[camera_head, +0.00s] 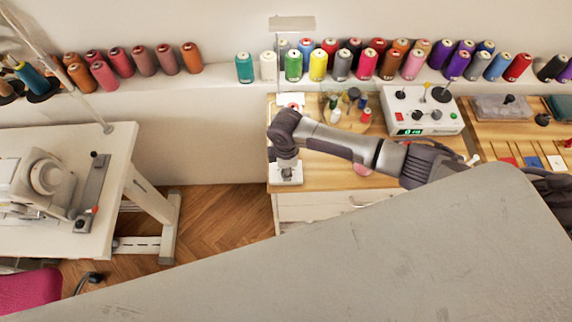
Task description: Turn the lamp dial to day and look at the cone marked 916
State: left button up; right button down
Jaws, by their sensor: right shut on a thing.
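A lamp (292,22) with a flat pale head and thin post stands at the left end of the wooden bench. My right arm comes in from the right across the bench, and its gripper (287,162) points down at the small white base box (287,175) at the bench's front left corner. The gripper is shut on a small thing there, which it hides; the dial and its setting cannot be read. Several coloured thread cones (293,67) stand upright along the wall ledge. Their labels are too small to read, so I cannot tell which is 916. My left gripper is out of view.
A white control box (424,110) with spools and a green display stands on the bench (330,152), behind my right arm. Small spools stand left of it. A sewing machine (35,185) on a white table is at left. Bare wooden floor (215,215) lies between.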

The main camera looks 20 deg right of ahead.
jog(key=shift+m, duration=0.5)
jog(key=shift+r, duration=0.1)
jog(key=c, duration=0.8)
grip_release()
jog(key=shift+c, duration=0.2)
notch_tip(320, 180, up, 12)
